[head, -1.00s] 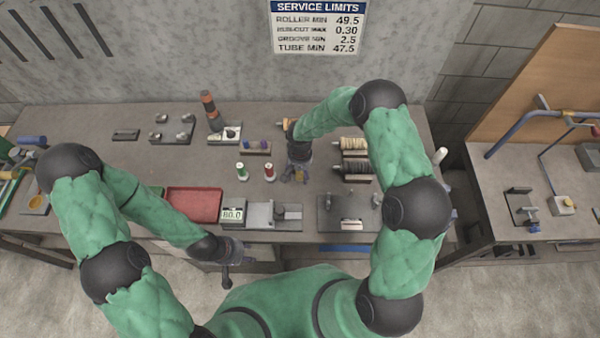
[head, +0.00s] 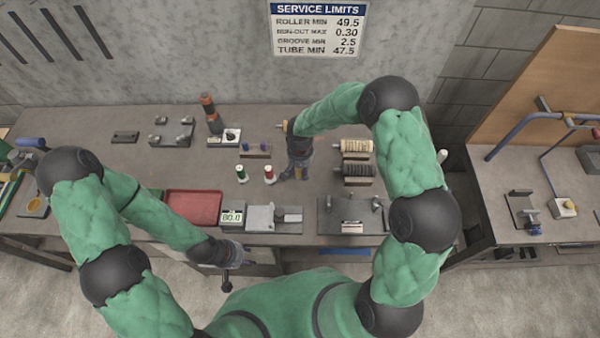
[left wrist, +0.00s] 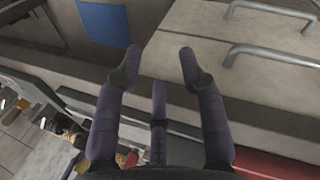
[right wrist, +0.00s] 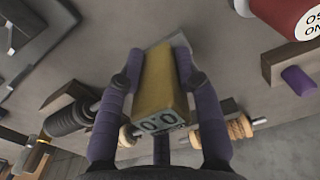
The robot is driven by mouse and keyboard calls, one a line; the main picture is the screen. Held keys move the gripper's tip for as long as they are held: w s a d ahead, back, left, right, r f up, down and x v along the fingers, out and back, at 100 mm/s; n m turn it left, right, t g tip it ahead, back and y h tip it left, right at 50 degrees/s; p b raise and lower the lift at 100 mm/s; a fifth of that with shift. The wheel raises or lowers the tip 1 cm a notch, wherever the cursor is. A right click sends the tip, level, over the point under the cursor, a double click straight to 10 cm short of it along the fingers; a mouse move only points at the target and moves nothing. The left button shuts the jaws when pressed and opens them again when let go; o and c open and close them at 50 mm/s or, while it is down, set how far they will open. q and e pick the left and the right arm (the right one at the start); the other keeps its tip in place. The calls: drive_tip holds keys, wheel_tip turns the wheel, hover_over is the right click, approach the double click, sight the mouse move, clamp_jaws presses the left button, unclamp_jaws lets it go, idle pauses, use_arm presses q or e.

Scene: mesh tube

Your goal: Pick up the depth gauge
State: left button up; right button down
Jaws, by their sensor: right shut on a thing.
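The depth gauge (right wrist: 160,82) looks like a brass-coloured block with a grey plate at its far end and a small "00" display at its near end. It lies between the purple fingers of my right gripper (right wrist: 158,55), which is shut on its sides. In the head view my right gripper (head: 295,174) is low over the middle of the bench and mostly hides the gauge. I cannot tell whether the gauge touches the bench. My left gripper (head: 227,276) is in front of the bench edge; in the left wrist view its fingers (left wrist: 159,62) are apart and empty.
A green spool (head: 242,173) and a red spool (head: 269,174) stand just left of my right gripper. Racked rollers (head: 357,148) are to its right. A red tray (head: 195,206), an "80.0" display (head: 232,216) and a grey fixture plate (head: 340,218) line the front.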

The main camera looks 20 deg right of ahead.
drive_tip(key=s+a+r+b, duration=0.1)
drive_tip(key=s+r, duration=0.8)
drive_tip(key=s, duration=0.4)
drive_tip(key=shift+s, duration=0.2)
drive_tip(key=shift+a+r, duration=0.1)
idle(0.8)
